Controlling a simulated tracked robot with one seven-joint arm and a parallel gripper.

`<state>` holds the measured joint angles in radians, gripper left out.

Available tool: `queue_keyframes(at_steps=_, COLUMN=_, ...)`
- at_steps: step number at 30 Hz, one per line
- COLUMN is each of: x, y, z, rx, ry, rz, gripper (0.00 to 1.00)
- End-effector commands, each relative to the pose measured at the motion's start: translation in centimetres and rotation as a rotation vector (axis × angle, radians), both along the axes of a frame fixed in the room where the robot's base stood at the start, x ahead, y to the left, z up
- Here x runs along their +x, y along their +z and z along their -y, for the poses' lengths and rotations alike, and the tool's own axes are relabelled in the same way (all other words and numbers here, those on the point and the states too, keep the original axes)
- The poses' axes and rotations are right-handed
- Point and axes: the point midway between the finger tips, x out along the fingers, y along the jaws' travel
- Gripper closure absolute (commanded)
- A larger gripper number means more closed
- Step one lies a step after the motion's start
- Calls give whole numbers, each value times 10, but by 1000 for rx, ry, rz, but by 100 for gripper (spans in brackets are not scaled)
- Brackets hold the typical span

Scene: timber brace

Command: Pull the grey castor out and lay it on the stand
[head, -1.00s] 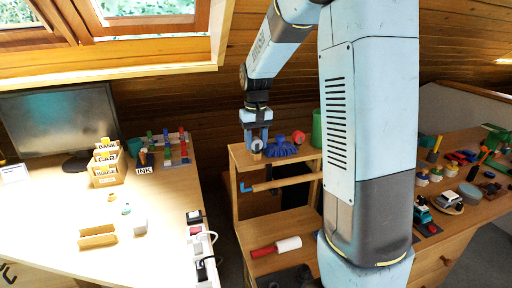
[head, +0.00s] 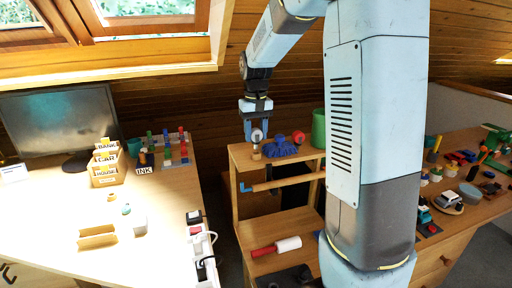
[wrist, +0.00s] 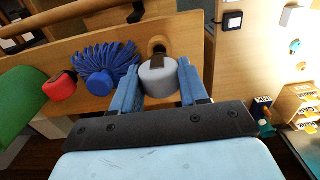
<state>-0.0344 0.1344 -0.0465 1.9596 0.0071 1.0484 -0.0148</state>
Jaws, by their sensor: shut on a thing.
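The grey castor (head: 257,135) is between the fingers of my gripper (head: 257,137), above the wooden stand's top (head: 238,151). In the wrist view the pale grey castor (wrist: 158,77) sits between the two blue fingers, which are shut on it. A dark brown part (wrist: 157,61) lies at its far side. Beyond it is a small round wooden piece (wrist: 158,47), which also shows under the castor in the head view (head: 256,154). I cannot tell whether the castor's stem is still inside that piece.
On the stand beside the castor are a blue tasselled bundle (head: 283,148), a red item (head: 298,137) and a green cylinder (head: 318,128). A wooden rod (head: 285,183) crosses below the top. A red and white roller (head: 276,247) lies on the lower shelf. Cluttered desks flank the stand.

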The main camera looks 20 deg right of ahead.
Motion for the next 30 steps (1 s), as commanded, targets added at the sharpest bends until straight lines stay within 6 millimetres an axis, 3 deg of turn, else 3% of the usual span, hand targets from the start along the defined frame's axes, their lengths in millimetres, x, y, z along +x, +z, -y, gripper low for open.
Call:
queue_keyframes(at_steps=18, x=0, y=20, z=0, rx=0, ry=0, rz=1, gripper=95)
queue_keyframes(at_steps=30, x=0, y=22, z=0, rx=0, ry=0, rz=1, gripper=95)
